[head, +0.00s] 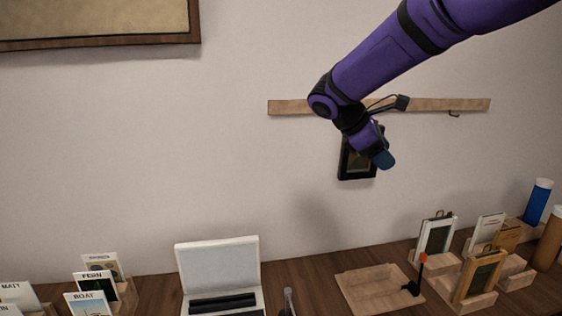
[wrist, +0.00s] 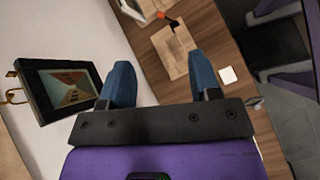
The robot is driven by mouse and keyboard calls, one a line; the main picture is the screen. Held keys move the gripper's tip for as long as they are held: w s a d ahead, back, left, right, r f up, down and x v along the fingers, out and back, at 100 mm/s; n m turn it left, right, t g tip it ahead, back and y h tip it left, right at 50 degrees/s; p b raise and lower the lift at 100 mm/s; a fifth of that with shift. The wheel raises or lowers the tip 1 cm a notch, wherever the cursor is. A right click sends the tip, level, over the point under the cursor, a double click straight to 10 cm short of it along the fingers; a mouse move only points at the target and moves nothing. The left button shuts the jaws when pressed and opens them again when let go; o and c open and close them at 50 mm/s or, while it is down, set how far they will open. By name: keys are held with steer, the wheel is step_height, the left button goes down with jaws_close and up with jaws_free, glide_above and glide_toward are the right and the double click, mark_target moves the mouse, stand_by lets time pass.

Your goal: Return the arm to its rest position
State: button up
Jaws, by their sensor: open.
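My purple arm reaches in from the upper right in the head view, and my gripper (head: 384,160) is in front of the wall, above the table. In the wrist view my gripper (wrist: 160,82) shows two blue fingers spread apart with nothing between them. A dark-framed picture (head: 349,163) hangs on the wall below the wooden rail, partly hidden behind my gripper in the head view. In the wrist view the framed picture (wrist: 70,88) is left of the left finger, with a brass hook at its edge. I cannot tell whether the finger touches it.
The wooden rail (head: 293,107) runs along the wall, with a hook at its right end. On the table (head: 152,290) are a white open case (head: 218,262), a wooden tray (head: 372,290), cards in wooden holders at both sides, and a blue cylinder (head: 538,203).

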steer(key=s+d+r+m+y, duration=0.2)
steer(key=s+d+m+y, duration=0.15)
steer(key=s, duration=0.45)
steer(key=s+d+r+m+y, duration=0.15)
steer(key=s+d+m, duration=0.25)
steer(key=s, duration=0.5)
steer(key=s+f+m+t+y, duration=0.3)
steer(key=s+m, duration=0.4)
steer(key=s, duration=0.6)
steer(key=shift+t+y, duration=0.6)
steer(key=shift+t, duration=0.1)
steer(key=shift+s+d+m, duration=0.1)
steer(key=shift+d+m, duration=0.05)
steer(key=shift+m, duration=0.1)
stand_by(0.4)
